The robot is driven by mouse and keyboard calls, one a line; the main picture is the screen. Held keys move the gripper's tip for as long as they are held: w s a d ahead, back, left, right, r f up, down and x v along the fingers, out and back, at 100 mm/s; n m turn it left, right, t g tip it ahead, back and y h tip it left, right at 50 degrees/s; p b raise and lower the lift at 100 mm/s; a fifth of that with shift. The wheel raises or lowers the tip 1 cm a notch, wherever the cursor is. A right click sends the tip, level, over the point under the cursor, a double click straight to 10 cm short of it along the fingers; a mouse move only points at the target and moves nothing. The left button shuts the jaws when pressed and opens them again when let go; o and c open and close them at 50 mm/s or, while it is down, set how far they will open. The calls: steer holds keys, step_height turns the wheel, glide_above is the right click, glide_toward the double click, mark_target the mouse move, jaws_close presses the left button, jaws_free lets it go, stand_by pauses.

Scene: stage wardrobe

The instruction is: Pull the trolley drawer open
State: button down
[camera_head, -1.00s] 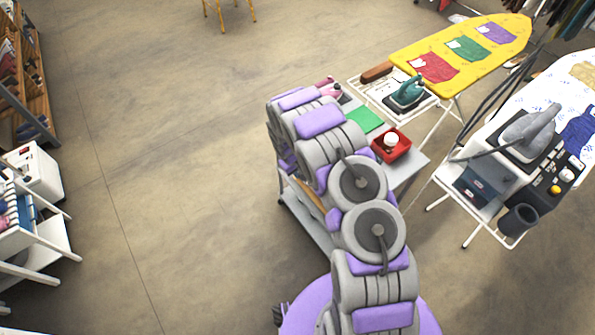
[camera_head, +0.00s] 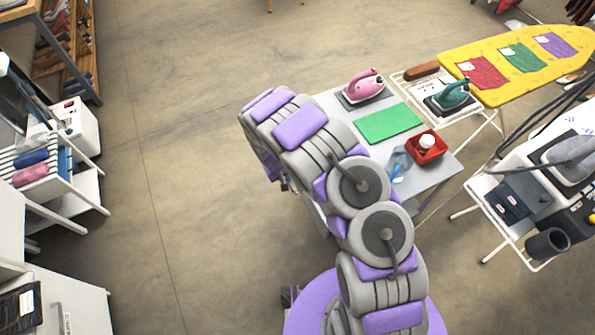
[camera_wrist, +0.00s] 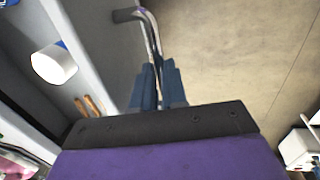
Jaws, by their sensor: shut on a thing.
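The grey trolley (camera_head: 435,172) stands at centre right in the head view, partly hidden behind my arm. In the wrist view its drawer (camera_wrist: 95,50) stands open, with a white roll (camera_wrist: 54,64) and orange-brown sticks (camera_wrist: 90,106) inside. The drawer's metal bar handle (camera_wrist: 148,27) runs along the outer side of the grey front, from a dark end mount. My gripper (camera_wrist: 158,76) is shut on this handle with its dark blue fingers. In the head view my arm hides the drawer and the gripper.
On the trolley top are a pink iron (camera_head: 364,85), a green mat (camera_head: 388,123) and a red tray (camera_head: 427,147). Ironing boards, one yellow (camera_head: 520,62), stand at the right. A white rack (camera_head: 45,170) stands at the left. The floor (camera_head: 200,200) between is clear.

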steer(key=shift+s+a, duration=0.2)
steer(key=shift+a, duration=0.3)
steer(key=shift+s+a, duration=0.2)
steer(key=shift+a, duration=0.25)
steer(key=c, duration=1.2)
jaws_free()
steer(key=shift+o, duration=0.2)
steer(key=s+a+r+p, duration=0.1)
steer(key=a+r+p, duration=0.2)
steer(key=r, duration=1.4)
steer(key=shift+s, duration=0.1)
